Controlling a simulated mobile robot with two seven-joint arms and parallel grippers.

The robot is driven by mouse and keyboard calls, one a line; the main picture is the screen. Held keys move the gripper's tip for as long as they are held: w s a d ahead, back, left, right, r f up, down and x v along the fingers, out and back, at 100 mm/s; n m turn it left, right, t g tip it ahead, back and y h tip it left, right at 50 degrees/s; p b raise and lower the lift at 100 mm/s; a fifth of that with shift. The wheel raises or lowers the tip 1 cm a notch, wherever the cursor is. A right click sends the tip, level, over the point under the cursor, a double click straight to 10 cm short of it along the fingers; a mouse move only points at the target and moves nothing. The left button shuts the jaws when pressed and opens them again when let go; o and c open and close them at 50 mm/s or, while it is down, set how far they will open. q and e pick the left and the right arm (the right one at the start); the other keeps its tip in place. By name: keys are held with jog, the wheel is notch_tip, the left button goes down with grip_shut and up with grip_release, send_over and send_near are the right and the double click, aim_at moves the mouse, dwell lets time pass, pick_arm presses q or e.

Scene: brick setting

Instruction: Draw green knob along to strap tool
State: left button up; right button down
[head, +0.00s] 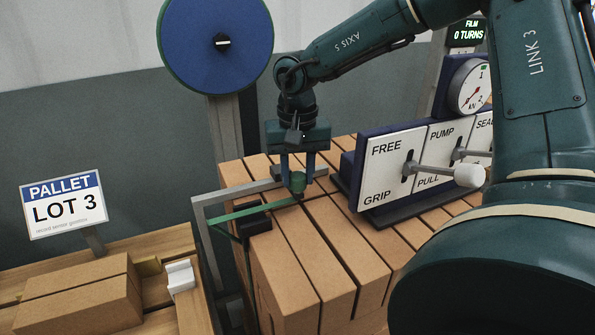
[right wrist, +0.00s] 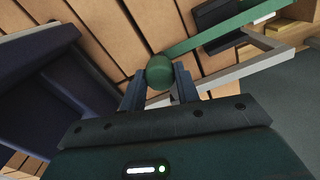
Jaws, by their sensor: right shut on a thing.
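The green knob (head: 298,184) is at the end of a green strap (head: 250,211), just above the brick stack. My right gripper (head: 297,174) points down and is shut on the knob. In the right wrist view the round knob (right wrist: 160,71) sits between the two fingertips (right wrist: 160,82), with the strap (right wrist: 222,36) running off to the upper right. The strap tool (head: 415,158) stands right of the gripper, apart from the knob. Its white panels read FREE, GRIP, PUMP and PULL, and levers stick out. My left gripper is not in view.
A grey metal frame (head: 205,232) and a black block (head: 253,219) stand by the strap at the stack's left edge. The bricks (head: 335,235) have gaps between them. A blue disc (head: 215,60) is on a post behind. A pallet sign (head: 63,205) stands left.

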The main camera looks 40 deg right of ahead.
jog(key=d, duration=0.3)
jog(key=s+d, duration=0.1)
jog(key=d, duration=0.1)
jog(key=s+d+p, duration=0.1)
jog(key=d, duration=0.2)
jog(key=shift+s+d+r, duration=0.1)
jog(key=shift+s+d, duration=0.15)
jog(key=shift+d, duration=0.1)
jog(key=c, duration=1.1)
grip_release()
jog(key=shift+s+d, duration=0.15)
jog(key=shift+o, duration=0.3)
notch_tip(320, 180, up, 13)
